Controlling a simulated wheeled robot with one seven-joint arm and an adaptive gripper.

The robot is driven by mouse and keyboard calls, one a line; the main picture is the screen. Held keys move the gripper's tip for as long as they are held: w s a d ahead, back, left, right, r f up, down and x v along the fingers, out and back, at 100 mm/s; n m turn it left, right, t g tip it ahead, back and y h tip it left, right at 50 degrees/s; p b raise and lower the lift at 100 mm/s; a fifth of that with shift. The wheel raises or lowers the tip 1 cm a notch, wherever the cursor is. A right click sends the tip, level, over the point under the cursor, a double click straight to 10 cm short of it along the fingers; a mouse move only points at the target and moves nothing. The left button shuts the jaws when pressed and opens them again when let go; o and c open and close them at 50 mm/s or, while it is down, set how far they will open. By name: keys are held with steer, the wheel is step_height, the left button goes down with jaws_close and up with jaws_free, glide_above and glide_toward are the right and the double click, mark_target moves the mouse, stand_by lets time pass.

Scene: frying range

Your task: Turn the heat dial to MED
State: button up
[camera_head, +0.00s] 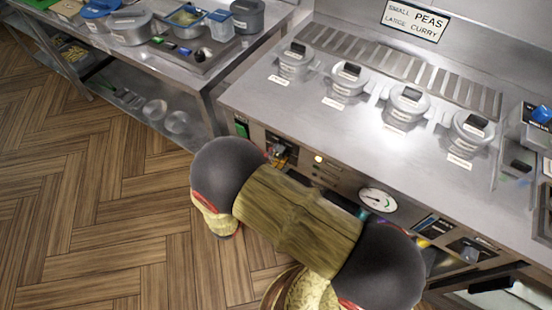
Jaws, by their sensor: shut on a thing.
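The front panel (330,178) of the frying range runs down to the right below the steel worktop. A small dark and brassy fitting (280,153) sits at its left part, next to a green switch (241,128). A grey knob (470,252) shows further right on the panel. I cannot read the markings, so I cannot tell which control is the heat dial or where it points. My own arm covers much of the panel's lower middle. My gripper does not show clearly; it is hidden behind my arm.
A round white gauge (377,200) and a lit lamp (318,159) are on the panel. Several lidded grey pots (407,105) stand along the worktop (300,115). A steel side table (215,78) with containers is at upper left. The wooden floor (90,200) at left is clear.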

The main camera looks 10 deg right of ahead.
steer(key=shift+f+m+b, duration=0.1)
steer(key=shift+m+b, duration=0.25)
steer(key=shift+m, duration=0.45)
steer(key=o, duration=1)
steer(key=shift+o, duration=0.8)
steer(key=v, duration=1.2)
